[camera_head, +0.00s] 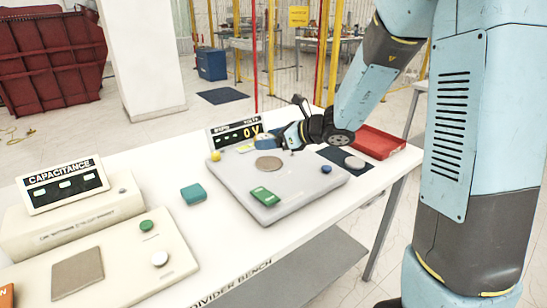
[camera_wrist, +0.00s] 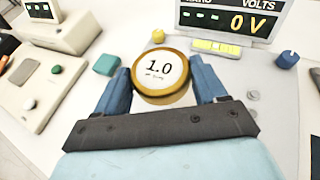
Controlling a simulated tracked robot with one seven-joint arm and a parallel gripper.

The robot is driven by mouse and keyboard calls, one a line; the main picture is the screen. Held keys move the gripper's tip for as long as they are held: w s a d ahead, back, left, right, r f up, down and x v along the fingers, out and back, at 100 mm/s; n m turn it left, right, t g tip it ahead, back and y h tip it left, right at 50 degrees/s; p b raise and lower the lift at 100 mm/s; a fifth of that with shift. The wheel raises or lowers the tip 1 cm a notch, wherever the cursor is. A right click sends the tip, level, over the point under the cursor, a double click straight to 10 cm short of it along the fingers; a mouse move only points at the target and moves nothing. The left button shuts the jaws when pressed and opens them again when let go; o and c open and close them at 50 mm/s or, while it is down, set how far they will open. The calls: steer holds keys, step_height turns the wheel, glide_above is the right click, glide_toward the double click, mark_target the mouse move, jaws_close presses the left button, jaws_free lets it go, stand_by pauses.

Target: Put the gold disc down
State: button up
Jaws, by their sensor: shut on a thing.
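In the wrist view, the gold disc (camera_wrist: 161,74) has a gold rim and a white face marked 1.0. My gripper (camera_wrist: 162,84) is shut on it, one blue finger at each side. In the head view, my gripper (camera_head: 268,141) is over the back of the grey board (camera_head: 300,187), in front of the volts display (camera_head: 236,132), which reads 0 V. The disc is hard to make out there. A flat brown round pad (camera_head: 268,163) lies on the board, just nearer than my gripper. The gap between disc and board cannot be told.
The board has a yellow knob (camera_head: 215,155), a blue knob (camera_head: 326,169) and a green block (camera_head: 265,196). A teal block (camera_head: 193,194) and the capacitance unit (camera_head: 63,185) are left. A red tray (camera_head: 378,142) and a grey disc (camera_head: 354,162) on a dark mat are right.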

glide_above(273, 163)
steer(key=f, duration=0.5)
steer(key=shift+s+f, duration=0.25)
steer(key=shift+f, duration=0.05)
steer(key=shift+w+f, duration=0.2)
steer(key=shift+f, duration=1.5)
steer(key=shift+f, duration=0.15)
steer(key=o, duration=1.3)
